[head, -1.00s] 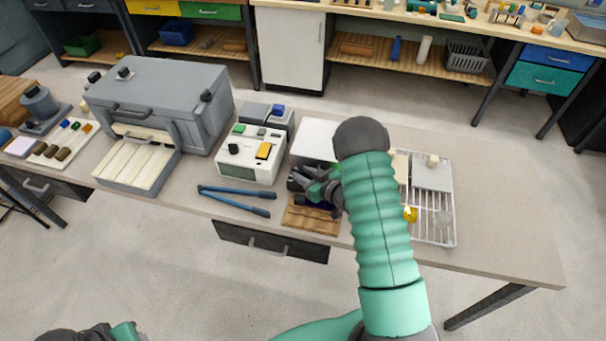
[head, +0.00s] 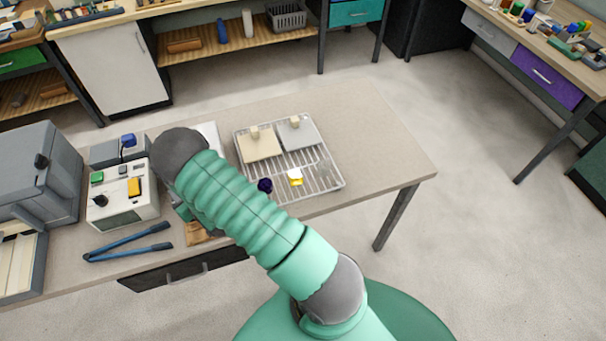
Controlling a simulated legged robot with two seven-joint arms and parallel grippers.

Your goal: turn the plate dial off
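A pale flat-topped plate (head: 208,132) stands on the bench, mostly hidden behind my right arm. I cannot make out its dial, which the arm may cover. My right arm reaches up and left across the bench in front of it. My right gripper is almost wholly hidden behind the arm; only a small green and dark piece shows low beside the white box, so its opening cannot be judged. My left gripper is out of the view.
Left of the arm are a white box (head: 130,212) with a black knob and yellow switch, and blue-handled tongs (head: 128,241). A wooden block (head: 196,233) is partly hidden. Right stands a wire rack (head: 325,184) with two slabs and small coloured pieces. The bench's right end is clear.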

